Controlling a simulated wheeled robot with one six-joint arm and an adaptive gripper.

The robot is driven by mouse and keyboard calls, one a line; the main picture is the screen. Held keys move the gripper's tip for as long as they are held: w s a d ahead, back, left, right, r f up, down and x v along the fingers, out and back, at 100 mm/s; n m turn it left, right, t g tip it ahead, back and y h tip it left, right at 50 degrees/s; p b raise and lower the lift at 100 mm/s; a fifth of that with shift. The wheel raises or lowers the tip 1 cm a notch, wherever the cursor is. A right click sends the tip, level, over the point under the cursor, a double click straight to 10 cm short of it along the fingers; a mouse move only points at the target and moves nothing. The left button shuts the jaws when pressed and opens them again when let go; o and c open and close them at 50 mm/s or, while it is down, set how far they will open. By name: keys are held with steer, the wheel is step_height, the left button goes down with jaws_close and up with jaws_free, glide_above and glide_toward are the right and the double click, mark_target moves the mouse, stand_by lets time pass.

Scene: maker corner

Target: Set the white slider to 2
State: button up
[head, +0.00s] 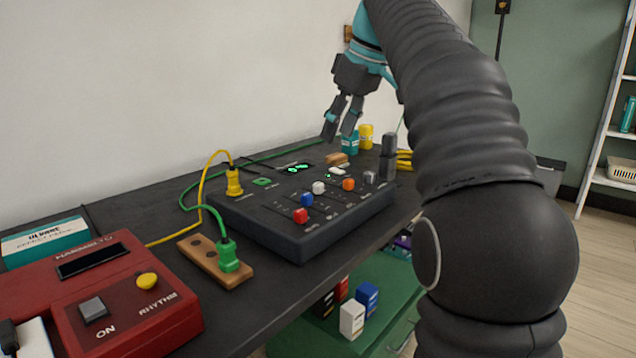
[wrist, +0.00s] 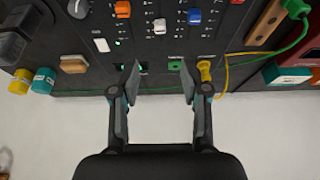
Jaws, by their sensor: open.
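The white slider (head: 319,188) has a small cap and sits in a row of coloured sliders on the black mixer box (head: 320,236). It also shows in the wrist view (wrist: 160,26), between the blue slider (wrist: 194,16) and the orange slider (wrist: 122,8). Its scale marks are too small to read. My gripper (head: 340,127) is open and empty, above the back of the box and apart from the white slider. In the wrist view my fingers (wrist: 161,80) are spread, with the white slider beyond the tips, roughly in line with the gap.
A red slider (head: 300,216) is the nearest in the row. A yellow plug (head: 234,182) stands at the box's left corner. A green plug (head: 228,256) stands in a wooden block (head: 200,250). A red machine (head: 110,300) lies at front left. A wall runs behind the bench.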

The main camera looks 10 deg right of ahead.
mark_target(318, 183)
steer(key=b+x, duration=0.4)
steer(key=x, duration=0.8)
steer(key=shift+f, duration=0.3)
steer(key=shift+s, duration=0.1)
jaws_close()
